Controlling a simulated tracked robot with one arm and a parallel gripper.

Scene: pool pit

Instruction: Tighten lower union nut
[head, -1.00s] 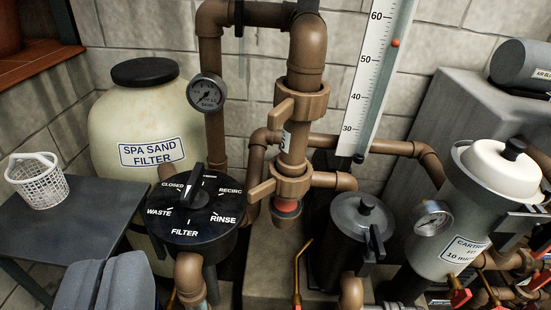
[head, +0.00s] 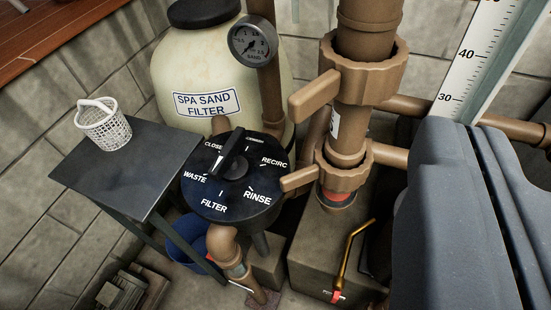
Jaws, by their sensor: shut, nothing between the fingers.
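The lower union nut (head: 345,176) is a brown ribbed ring low on the vertical brown pipe, its lug (head: 299,179) sticking out left. A red band (head: 337,197) shows just under it. The upper union nut (head: 372,78) is a larger brown ring above, its lug (head: 314,95) also pointing left and toward me. My gripper (head: 462,132) is a big grey shape at the right of the head view, its two fingers side by side, shut and empty. It appears to the right of the pipe, apart from both nuts. It hides what lies behind it.
The black multiport valve (head: 236,180) stands left of the lower nut, in front of the spa sand filter (head: 215,75). A dark table (head: 130,165) with a white basket (head: 104,124) is at the left.

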